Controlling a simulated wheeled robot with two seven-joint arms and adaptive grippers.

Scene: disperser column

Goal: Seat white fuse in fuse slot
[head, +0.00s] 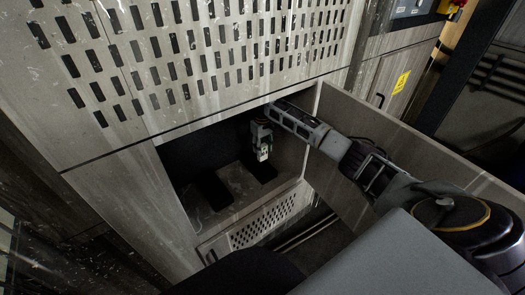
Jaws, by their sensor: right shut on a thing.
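My right gripper (262,157) reaches into an open cabinet compartment (224,208) and points downward. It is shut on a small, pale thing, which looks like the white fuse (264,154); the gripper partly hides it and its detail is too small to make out. Two dark rectangular recesses, which look like fuse slots, lie in the compartment's floor: a left one (215,191) and a right one (259,170). The fuse shows just above the right one in the picture; I cannot tell whether they touch. My left gripper is not in view.
A perforated metal panel (180,60) stands above the compartment. An open door (375,118) is on the right, close to my right arm. A small vent grille (262,220) is below. A yellow label (401,83) marks a cabinet at the upper right.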

